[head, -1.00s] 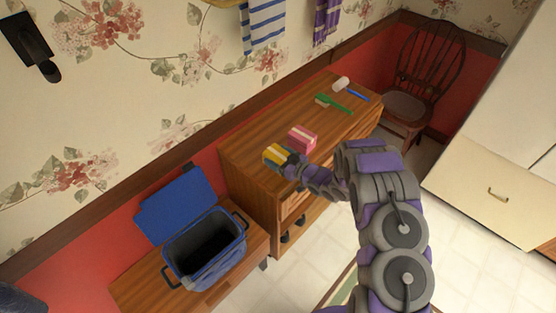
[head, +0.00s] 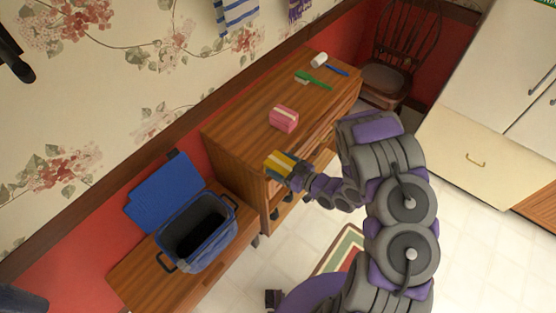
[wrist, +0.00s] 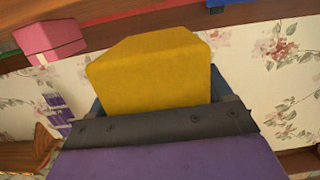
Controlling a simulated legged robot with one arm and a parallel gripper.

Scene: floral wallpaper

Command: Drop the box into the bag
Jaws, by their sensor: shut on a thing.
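In the wrist view the yellow box (wrist: 150,70) fills the middle, between the jaws. The blue bag (head: 198,232) stands open on a low wooden bench, to the lower left of the box, with its lid (head: 165,192) folded back toward the wall. The bag's inside is dark, so its contents cannot be told.
A pink box (head: 284,119), a green brush (head: 314,80), a white roll (head: 318,61) and a blue item (head: 338,70) lie on the cabinet top (head: 240,132). The low bench (head: 132,275) holds the bag. A chair (head: 399,76) stands at the back.

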